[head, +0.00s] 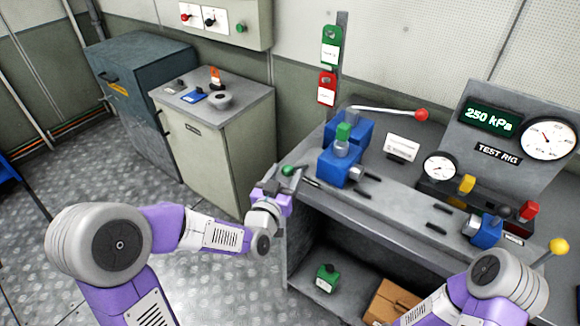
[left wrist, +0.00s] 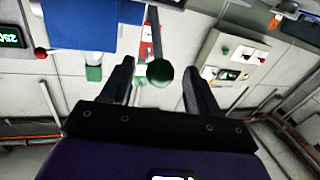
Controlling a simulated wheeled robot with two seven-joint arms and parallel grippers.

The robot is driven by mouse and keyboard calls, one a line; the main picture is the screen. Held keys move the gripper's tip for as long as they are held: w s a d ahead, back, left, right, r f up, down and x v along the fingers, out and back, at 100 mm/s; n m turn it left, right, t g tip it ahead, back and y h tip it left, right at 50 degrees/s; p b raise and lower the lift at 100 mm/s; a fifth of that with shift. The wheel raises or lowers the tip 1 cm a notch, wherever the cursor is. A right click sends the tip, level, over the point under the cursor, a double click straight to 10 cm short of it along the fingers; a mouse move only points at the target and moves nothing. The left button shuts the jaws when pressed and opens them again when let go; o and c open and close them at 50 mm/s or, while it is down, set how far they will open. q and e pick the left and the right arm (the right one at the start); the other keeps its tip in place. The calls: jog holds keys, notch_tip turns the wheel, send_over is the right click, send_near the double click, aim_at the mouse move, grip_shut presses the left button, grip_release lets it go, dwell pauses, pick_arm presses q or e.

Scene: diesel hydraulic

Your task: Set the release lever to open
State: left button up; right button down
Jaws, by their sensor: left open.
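A lever with a green ball knob (head: 288,170) sits at the left front edge of the test bench, and its label cannot be read. In the left wrist view the green knob (left wrist: 160,73) appears between my two fingers, with a grey rod running up from it. My left gripper (head: 279,186) is open at the knob, and no contact shows. Two other levers stand on the bench: one with a red ball (head: 421,114) at the back, one with a yellow ball (head: 558,246) at the right. My right gripper is out of view; only part of its arm shows at lower right.
The test bench (head: 400,185) carries blue valve blocks (head: 340,168), gauges (head: 547,139) and a display reading 250 kPa (head: 489,120). Below are a green object (head: 327,278) and a cardboard box (head: 391,302). A cabinet (head: 230,145) stands to the left. The floor between is clear.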

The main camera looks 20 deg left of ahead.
aim_at(297, 168)
pick_arm(q)
jog(key=shift+w+d, duration=0.15)
jog(key=shift+w, duration=1.7)
grip_shut()
